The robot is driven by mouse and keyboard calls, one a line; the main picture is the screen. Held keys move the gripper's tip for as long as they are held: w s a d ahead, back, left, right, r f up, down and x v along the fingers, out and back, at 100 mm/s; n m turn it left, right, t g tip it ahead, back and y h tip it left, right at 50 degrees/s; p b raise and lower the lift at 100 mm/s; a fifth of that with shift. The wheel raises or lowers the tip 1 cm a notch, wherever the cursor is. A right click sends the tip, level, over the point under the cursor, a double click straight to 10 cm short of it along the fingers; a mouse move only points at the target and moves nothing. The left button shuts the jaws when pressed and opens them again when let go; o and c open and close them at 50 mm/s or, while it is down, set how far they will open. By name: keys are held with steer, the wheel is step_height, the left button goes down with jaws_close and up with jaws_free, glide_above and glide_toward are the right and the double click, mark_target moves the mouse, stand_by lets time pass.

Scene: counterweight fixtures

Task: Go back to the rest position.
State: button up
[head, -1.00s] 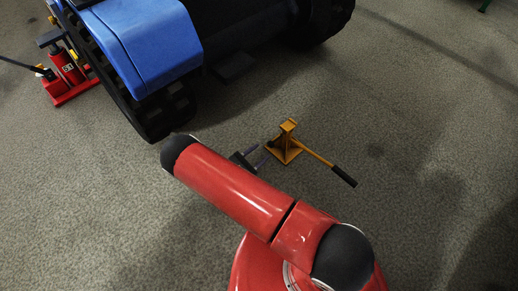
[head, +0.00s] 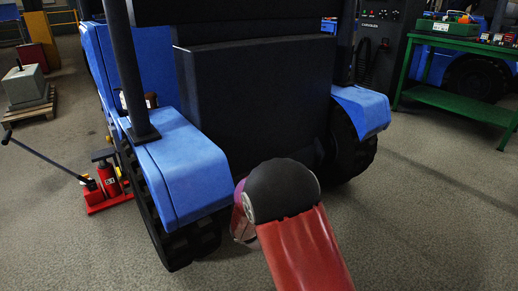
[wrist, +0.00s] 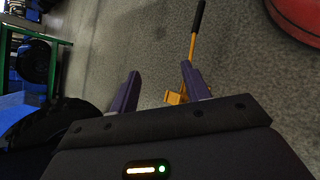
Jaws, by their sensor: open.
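My gripper (wrist: 160,90) shows in the wrist view as two purple fingers held apart, with nothing between them. In the head view it is hidden behind my red arm, which rises from the bottom edge toward the tractor's rear. A yellow jack stand (wrist: 175,98) with a long black-tipped handle (wrist: 193,45) is on the floor beyond the fingers in the wrist view. The right finger partly covers it. I cannot tell the exact gap to it. The stand is not seen in the head view.
A blue tractor (head: 185,165) with dark wheels fills the middle of the head view, close to my arm. A red jack (head: 108,183) stands left of it. A green workbench (head: 455,103) is at right, a grey block on a pallet (head: 38,108) at far left. The right floor is clear.

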steer(key=s+d+r+m+t+y+p, duration=0.1)
steer(key=s+r+m+y, duration=0.4)
steer(key=s+r, duration=0.5)
steer(key=s+d+r+m+t+y+p, duration=0.1)
steer(key=s+r+m+t+y+p, duration=0.3)
steer(key=s+r, duration=0.6)
step_height(320, 180, up, 8)
steer(key=shift+d+f+m+t+y, duration=0.15)
steer(key=shift+m+t+y, duration=0.4)
steer(key=shift+y, duration=0.45)
